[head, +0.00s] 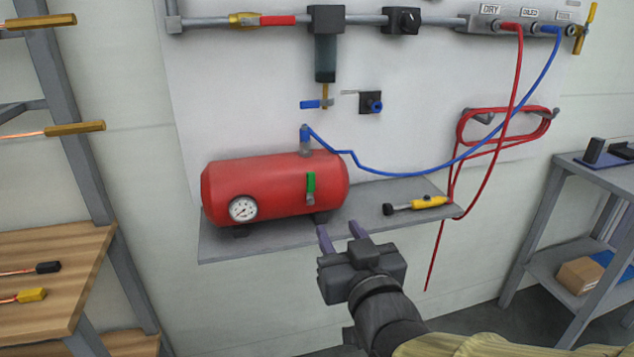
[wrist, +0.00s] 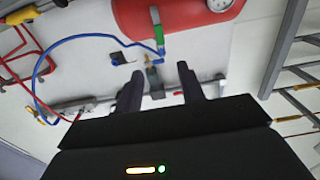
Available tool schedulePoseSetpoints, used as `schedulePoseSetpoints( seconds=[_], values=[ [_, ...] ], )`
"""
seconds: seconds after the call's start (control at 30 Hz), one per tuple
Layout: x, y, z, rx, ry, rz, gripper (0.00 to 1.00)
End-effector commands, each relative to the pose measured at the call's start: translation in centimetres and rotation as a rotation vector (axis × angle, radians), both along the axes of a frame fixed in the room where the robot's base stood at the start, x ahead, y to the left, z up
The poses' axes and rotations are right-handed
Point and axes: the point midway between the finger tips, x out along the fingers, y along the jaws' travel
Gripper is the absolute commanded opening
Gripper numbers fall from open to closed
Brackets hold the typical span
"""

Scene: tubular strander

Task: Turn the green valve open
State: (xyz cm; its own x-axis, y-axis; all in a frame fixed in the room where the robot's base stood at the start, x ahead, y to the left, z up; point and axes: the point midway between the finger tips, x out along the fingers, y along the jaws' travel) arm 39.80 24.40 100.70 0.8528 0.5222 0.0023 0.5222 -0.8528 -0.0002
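The green valve handle (head: 311,183) stands upright on the front right of the red tank (head: 270,185), with a small grey fitting at its lower end. It also shows in the wrist view (wrist: 158,36), near the top, beyond my fingertips. My gripper (head: 340,229) is open and empty, with a clear gap between its two fingers. In the head view it is below and a little to the right of the valve, by the shelf's front edge, apart from the valve. In the wrist view my gripper (wrist: 157,82) shows both dark fingers, touching nothing visible.
The tank rests on a grey shelf (head: 375,200) with a yellow tool (head: 428,202) at its right. A blue hose (head: 400,173) runs from the tank top. A red hose (head: 510,120) hangs at right. A blue-handled valve (head: 316,104) is above. A wooden bench (head: 50,255) is at left.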

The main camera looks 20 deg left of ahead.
Motion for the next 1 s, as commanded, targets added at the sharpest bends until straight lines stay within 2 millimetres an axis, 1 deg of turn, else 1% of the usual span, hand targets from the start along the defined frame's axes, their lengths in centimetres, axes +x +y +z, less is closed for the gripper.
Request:
schedulePoseSetpoints(
  seconds=[0.1, 0.6, 1.0],
  values=[
    [0.6, 0.4, 0.3, -0.003, 0.004, 0.0, 0.39],
    [3.7, 2.2, 0.4, -0.005, 0.005, -0.001, 0.39],
    [5.6, 3.4, 0.5, -0.004, 0.005, 0.0, 0.39]
  ],
)
